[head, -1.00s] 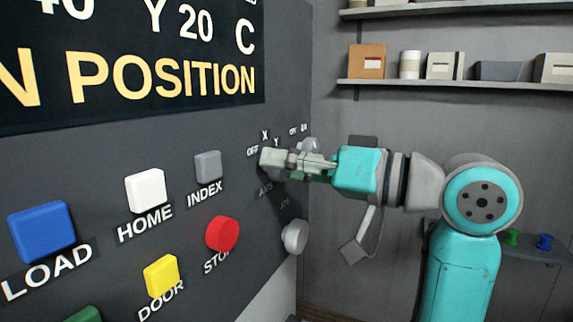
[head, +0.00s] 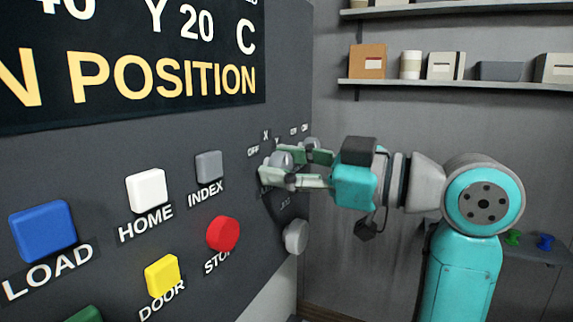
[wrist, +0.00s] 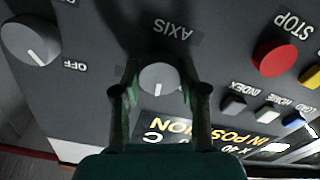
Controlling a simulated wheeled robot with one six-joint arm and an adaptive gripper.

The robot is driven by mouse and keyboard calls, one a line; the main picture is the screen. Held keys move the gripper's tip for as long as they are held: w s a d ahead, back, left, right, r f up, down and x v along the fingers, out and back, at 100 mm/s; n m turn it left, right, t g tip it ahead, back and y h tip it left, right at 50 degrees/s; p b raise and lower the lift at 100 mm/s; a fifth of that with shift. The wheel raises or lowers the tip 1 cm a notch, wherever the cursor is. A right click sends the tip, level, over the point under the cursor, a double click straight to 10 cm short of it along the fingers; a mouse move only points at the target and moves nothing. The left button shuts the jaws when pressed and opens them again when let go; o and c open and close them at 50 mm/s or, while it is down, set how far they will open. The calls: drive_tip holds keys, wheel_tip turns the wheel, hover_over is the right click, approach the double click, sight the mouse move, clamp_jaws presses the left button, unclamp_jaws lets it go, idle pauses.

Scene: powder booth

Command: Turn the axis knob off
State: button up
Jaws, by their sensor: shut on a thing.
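The grey round axis knob (head: 281,160) is on the right part of the dark control panel. In the wrist view the axis knob (wrist: 158,78) sits between my two fingers, beside the AXIS label, with its pale pointer line toward the bottom of the picture. My gripper (head: 288,168) is shut on the axis knob, one finger on each side. It also shows in the wrist view (wrist: 163,88). The OFF and X labels stand above the knob in the head view; my fingers partly cover the AXIS label there.
Another grey knob (wrist: 30,40) with an OFF label is close to the right on the panel. A lower knob (head: 296,236) is below my gripper. The red STOP button (head: 222,233) and grey INDEX button (head: 208,167) are to the left. Shelves (head: 455,86) hang behind.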

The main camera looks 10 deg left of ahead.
drive_tip(key=n, duration=0.4)
drive_tip(key=shift+f+n, duration=0.1)
drive_tip(key=shift+n, duration=1.8)
drive_tip(key=o, duration=1.1)
drive_tip(key=shift+o, duration=0.2)
drive_tip(key=v, duration=1.2)
